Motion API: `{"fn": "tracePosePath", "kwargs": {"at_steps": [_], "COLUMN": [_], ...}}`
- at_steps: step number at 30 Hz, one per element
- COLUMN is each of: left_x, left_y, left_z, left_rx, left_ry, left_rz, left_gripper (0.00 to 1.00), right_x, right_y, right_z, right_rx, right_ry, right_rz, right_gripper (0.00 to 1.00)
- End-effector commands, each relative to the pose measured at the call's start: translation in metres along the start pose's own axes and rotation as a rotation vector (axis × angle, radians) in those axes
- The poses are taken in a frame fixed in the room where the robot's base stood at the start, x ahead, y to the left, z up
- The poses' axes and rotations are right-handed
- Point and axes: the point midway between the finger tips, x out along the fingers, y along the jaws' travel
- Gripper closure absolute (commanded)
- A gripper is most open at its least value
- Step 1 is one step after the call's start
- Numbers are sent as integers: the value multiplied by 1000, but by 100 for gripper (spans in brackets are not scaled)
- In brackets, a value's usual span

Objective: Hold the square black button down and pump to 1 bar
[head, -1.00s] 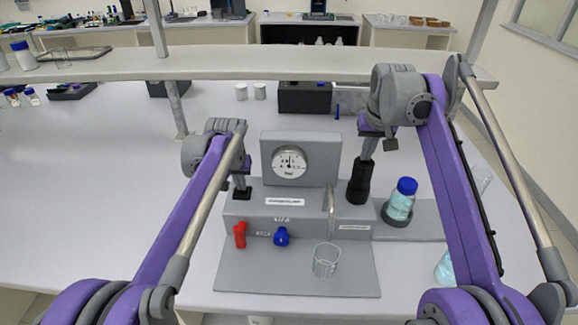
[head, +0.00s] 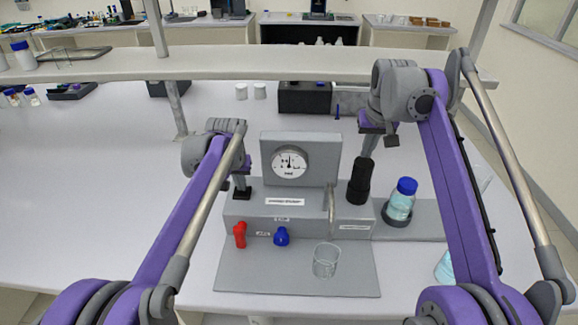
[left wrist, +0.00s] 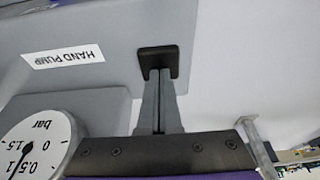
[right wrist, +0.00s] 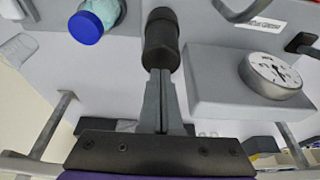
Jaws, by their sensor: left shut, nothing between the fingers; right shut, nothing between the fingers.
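The square black button (head: 241,193) is on the left of the grey rig's top; it also shows in the left wrist view (left wrist: 158,60). My left gripper (left wrist: 160,75) is shut and empty, its tips against the button's top. The black pump handle (head: 360,182) stands upright on the right side of the rig and shows in the right wrist view (right wrist: 161,40). My right gripper (right wrist: 160,72) is shut and empty, its tips on the handle's top. The round gauge (head: 290,163) has its needle nearly straight up; in the left wrist view (left wrist: 40,142) it points near the 1 mark.
Red (head: 240,235) and blue (head: 281,237) valve knobs are on the rig's front. An empty glass beaker (head: 326,260) stands on the baseplate (head: 250,278). A blue-capped bottle (head: 401,200) stands right of the handle.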

Motion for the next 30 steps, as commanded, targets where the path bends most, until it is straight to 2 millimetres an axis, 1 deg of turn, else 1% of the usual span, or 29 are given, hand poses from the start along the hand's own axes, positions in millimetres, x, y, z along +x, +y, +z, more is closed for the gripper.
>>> {"fn": "tracePosePath", "kwargs": {"at_steps": [1, 30], "left_x": [2, 2], "left_y": [0, 0], "left_z": [2, 2], "left_rx": [0, 0], "left_ry": [-5, -4], "left_rz": [1, 0], "left_gripper": [100, 100], "right_x": [3, 36], "right_y": [0, 0], "right_z": [1, 11], "right_rx": [0, 0], "right_ry": [-1, -1], "right_rz": [0, 0], "right_gripper": [100, 100]}}
